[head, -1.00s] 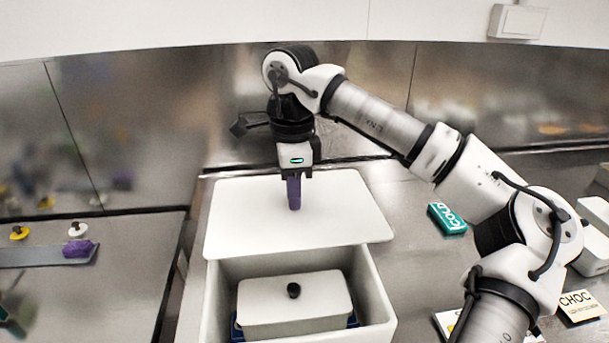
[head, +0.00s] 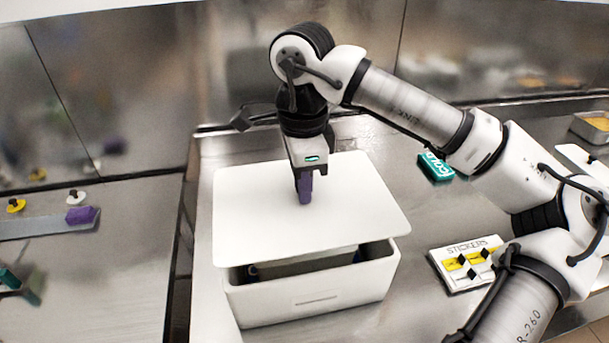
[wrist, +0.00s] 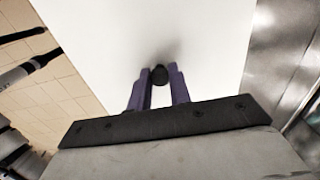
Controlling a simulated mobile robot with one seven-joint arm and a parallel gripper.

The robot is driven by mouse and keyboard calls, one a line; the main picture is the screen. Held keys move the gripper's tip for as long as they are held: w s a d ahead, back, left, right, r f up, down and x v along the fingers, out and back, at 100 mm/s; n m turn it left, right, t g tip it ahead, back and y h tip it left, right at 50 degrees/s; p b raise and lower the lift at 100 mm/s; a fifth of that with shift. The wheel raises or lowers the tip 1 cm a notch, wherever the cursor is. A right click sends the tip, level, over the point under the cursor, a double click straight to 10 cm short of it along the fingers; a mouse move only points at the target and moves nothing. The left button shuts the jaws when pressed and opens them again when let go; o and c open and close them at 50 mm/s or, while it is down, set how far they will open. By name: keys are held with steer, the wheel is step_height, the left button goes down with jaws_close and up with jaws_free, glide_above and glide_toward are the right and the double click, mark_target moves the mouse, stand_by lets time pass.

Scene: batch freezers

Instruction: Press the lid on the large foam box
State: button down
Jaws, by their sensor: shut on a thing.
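The large foam box (head: 318,302) is white and stands on the steel counter, open at its front part. Its white lid (head: 350,215) hangs over it and covers most of the opening. A gap shows between the lid's front edge and the box's front rim, and a smaller container (head: 300,263) shows inside, mostly hidden. My gripper (head: 305,190) points down at the lid's middle, its purple fingers shut on the lid's dark knob, which shows in the wrist view (wrist: 159,75). Whether the lid touches the box's back rim is hidden.
A teal cold pack (head: 436,167) lies on the counter right of the box. A sticker board (head: 462,262) lies at the right front. At the left, a steel ledge holds a purple block (head: 82,215) and small knobs. A steel wall stands behind.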

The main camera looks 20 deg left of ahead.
mark_target(303, 208)
steer(key=shift+f+b, duration=1.4)
steer(key=shift+f, duration=1)
steer(key=shift+f+b, duration=0.65)
steer(key=shift+b, duration=0.05)
steer(key=shift+b, duration=0.35)
steer(key=shift+f+b, duration=0.2)
steer(key=shift+b, duration=0.35)
stand_by(0.4)
steer(key=c, duration=0.7)
jaws_free()
steer(key=shift+r, duration=0.1)
